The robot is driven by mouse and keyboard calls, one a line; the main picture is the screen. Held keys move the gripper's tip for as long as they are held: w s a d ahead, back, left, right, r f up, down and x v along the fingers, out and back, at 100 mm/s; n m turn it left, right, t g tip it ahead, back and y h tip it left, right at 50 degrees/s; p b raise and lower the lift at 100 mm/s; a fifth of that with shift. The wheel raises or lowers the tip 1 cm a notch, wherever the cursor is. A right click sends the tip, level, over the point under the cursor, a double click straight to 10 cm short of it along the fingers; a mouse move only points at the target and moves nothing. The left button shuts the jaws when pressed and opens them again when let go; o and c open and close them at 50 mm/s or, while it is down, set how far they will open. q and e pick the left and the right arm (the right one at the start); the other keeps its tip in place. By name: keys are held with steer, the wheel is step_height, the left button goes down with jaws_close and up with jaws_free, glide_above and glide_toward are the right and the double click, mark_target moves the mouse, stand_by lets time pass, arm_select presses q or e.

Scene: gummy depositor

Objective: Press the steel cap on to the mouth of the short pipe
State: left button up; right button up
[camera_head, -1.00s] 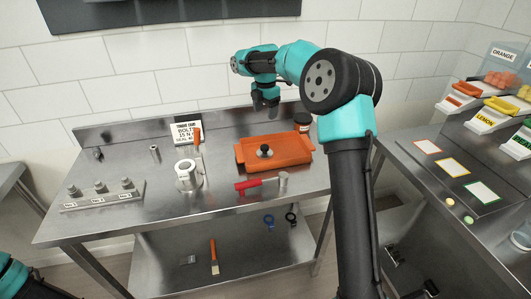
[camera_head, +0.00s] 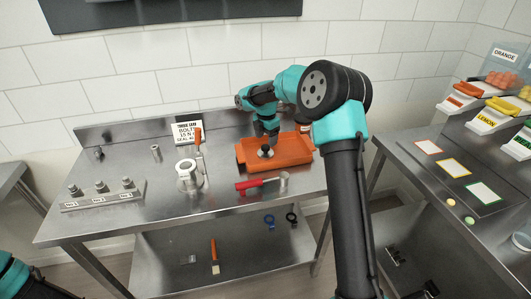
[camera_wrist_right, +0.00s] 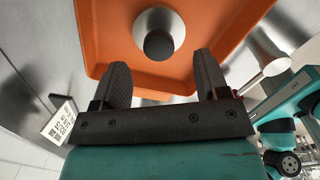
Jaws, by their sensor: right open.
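The steel cap (camera_head: 264,154) has a black knob on top and sits in the orange tray (camera_head: 245,158) on the steel bench. In the right wrist view the cap (camera_wrist_right: 152,16) lies just beyond my fingertips, its knob centred between them. My right gripper (camera_head: 271,137) is open and empty, low over the tray; its two spread fingers show in the wrist view (camera_wrist_right: 161,62), apart from the cap. The short pipe (camera_head: 186,169) stands upright on the bench left of the tray, its mouth facing up. My left arm shows only at the lower left corner, its gripper out of view.
An orange-handled tool (camera_head: 197,140) and a sign (camera_head: 187,130) are behind the pipe. A rack of bolts (camera_head: 101,193) stands at the bench's left. A lower shelf holds a brush (camera_head: 214,258).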

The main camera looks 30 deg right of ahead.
mark_target(266, 146)
steer(key=shift+a+f, duration=0.1)
steer(key=shift+f, duration=2.5)
steer(key=shift+c, duration=0.3)
steer(key=shift+w, duration=0.1)
steer(key=c, duration=1)
steer(key=shift+c, duration=0.2)
steer(key=shift+r, duration=0.1)
step_height(266, 146, up, 10)
steer(key=shift+f, duration=0.1)
